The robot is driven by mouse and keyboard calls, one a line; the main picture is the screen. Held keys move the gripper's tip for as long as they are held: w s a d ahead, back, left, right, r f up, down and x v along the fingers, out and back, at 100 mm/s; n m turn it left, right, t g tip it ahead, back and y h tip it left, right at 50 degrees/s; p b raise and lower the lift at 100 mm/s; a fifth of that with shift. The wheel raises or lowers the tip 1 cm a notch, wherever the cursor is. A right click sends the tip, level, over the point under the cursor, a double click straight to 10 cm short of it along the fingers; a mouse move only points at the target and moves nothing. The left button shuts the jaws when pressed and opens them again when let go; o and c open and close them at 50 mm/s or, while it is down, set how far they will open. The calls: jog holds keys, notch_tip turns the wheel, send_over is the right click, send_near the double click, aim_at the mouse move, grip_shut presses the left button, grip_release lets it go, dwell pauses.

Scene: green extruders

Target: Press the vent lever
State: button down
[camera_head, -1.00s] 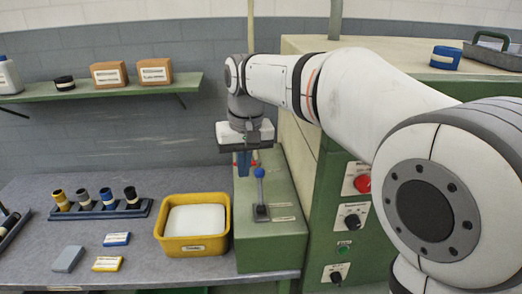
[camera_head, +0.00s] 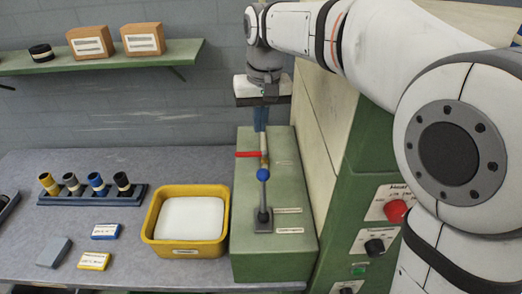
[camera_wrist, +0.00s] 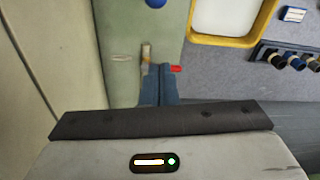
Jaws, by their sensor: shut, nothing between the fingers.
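A green box (camera_head: 285,225) on the bench carries two lever-like parts. One is an upright rod with a blue ball knob (camera_head: 263,174), rising from a dark base near the box's front. The other is a red bar (camera_head: 247,154) at a brass-coloured post (camera_head: 264,158) behind the knob. I cannot read which is labelled vent. My gripper (camera_head: 260,128) points down with its blue fingers shut and empty, at the post's far side. In the wrist view the fingertips (camera_wrist: 159,68) appear between the post (camera_wrist: 146,55) and the red tip (camera_wrist: 176,68); contact cannot be told.
A yellow bin (camera_head: 152,238) with a white block inside stands left of the green box. A rack (camera_head: 92,196) of several cylinders and small labelled blocks lie further left. A shelf (camera_head: 110,58) hangs behind.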

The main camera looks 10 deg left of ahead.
aim_at(263, 194)
jog(key=s+f+p, duration=0.2)
jog(key=s+f, duration=0.1)
jog(key=f, duration=0.5)
jog(key=shift+d+f+p, duration=0.3)
jog(key=shift+d+f, duration=0.05)
jog(key=shift+f, duration=0.05)
jog(key=shift+s, duration=0.1)
